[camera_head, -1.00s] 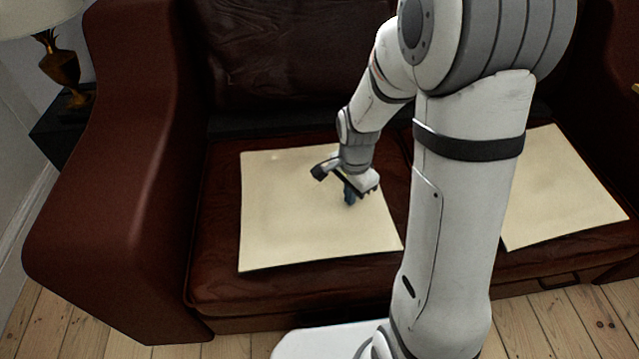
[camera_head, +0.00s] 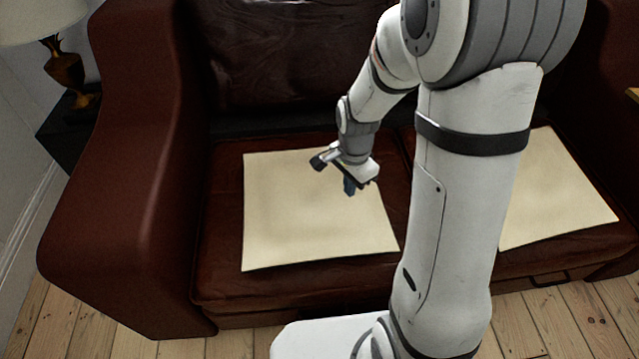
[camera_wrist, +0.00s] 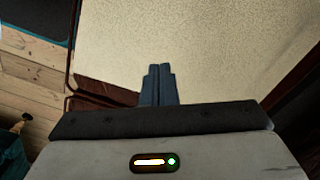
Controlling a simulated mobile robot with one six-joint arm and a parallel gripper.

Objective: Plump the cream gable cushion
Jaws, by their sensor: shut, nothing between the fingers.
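Two flat cream square cushions lie on the brown leather sofa seat. One cream cushion (camera_head: 300,220) is at the left, and the other cream cushion (camera_head: 555,195) is at the right, partly hidden behind my arm. I cannot tell which is the gable cushion. My gripper (camera_head: 349,188) points down over the right part of the left cushion, its fingers closed together and empty. In the wrist view, the closed fingers (camera_wrist: 157,85) show against the cream fabric (camera_wrist: 210,50). I cannot tell whether the fingertips touch it.
The brown sofa (camera_head: 130,200) has a high left armrest and a backrest behind the cushions. A lamp with a brass base (camera_head: 65,70) stands on a dark side table (camera_head: 62,135) at the left. Bare floorboards (camera_head: 235,345) run along the front.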

